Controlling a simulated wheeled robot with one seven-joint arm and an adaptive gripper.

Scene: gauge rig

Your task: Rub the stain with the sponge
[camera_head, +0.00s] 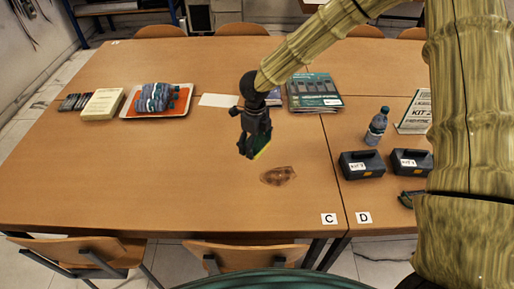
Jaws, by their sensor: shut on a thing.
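The stain (279,176) is a brown, irregular patch on the wooden table, near its front edge and left of the card marked C. My gripper (256,148) points down above the table, up and to the left of the stain in the picture. It is shut on the sponge (263,152), of which a green part and a yellow edge show at the fingertips. The fingers hide the rest of the sponge. The sponge appears apart from the stain; its height above the table is hard to tell.
A tray (126,111) with a striped bundle, a book (102,104), a white sheet (218,100) and magazines (314,92) lie farther back. A bottle (377,127) and two dark cases (362,164) stand at the right. The table left of the stain is clear. Chairs (245,257) line the front.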

